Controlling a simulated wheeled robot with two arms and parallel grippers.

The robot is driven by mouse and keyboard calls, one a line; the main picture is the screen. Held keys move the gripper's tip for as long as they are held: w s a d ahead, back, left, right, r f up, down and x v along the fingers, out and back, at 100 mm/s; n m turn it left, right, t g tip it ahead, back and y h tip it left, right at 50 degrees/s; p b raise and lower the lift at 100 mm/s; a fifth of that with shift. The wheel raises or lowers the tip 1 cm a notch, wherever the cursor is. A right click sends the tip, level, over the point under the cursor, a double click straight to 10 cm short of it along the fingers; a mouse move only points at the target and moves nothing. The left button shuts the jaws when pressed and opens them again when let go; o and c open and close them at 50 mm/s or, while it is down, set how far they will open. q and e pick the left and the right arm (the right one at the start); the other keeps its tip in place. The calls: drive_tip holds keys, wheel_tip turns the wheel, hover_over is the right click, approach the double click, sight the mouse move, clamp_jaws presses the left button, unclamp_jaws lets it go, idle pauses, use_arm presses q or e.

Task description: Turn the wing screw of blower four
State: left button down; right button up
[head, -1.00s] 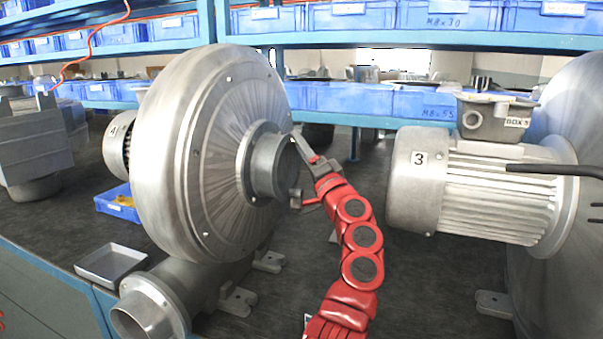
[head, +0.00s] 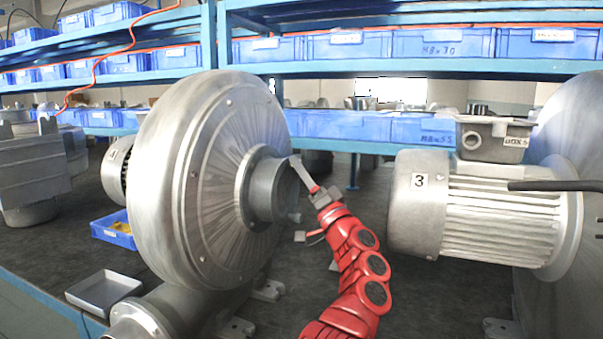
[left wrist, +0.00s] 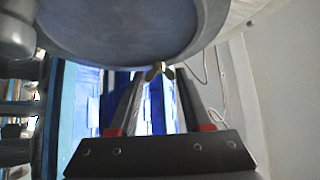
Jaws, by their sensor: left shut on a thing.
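Blower four (head: 215,180) is the big grey round housing left of centre in the head view, with its motor (head: 115,170) behind it. My left gripper (head: 300,168) is at the rim of this pipe, at the end of the red arm. In the left wrist view, the small brass-coloured wing screw (left wrist: 158,70) sits at the pipe's lower rim, between my fingertips, and the gripper is shut on it. The screw cannot be made out in the head view. My right gripper is not in view.
A motor marked 3 (head: 421,182) stands to the right, with a dark bar in front of it. A metal tray (head: 104,291) and a blue bin (head: 116,232) are at the lower left. Shelves with blue boxes (head: 440,44) run behind.

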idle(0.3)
use_arm(q)
drive_tip(key=shift+c, duration=1.7)
unclamp_jaws()
drive_tip(key=shift+a, duration=0.1)
drive_tip(key=v, duration=1.7)
drive_tip(key=shift+s+d+f, duration=0.1)
drive_tip(key=shift+d+f, duration=0.05)
drive_tip(key=shift+d, duration=0.05)
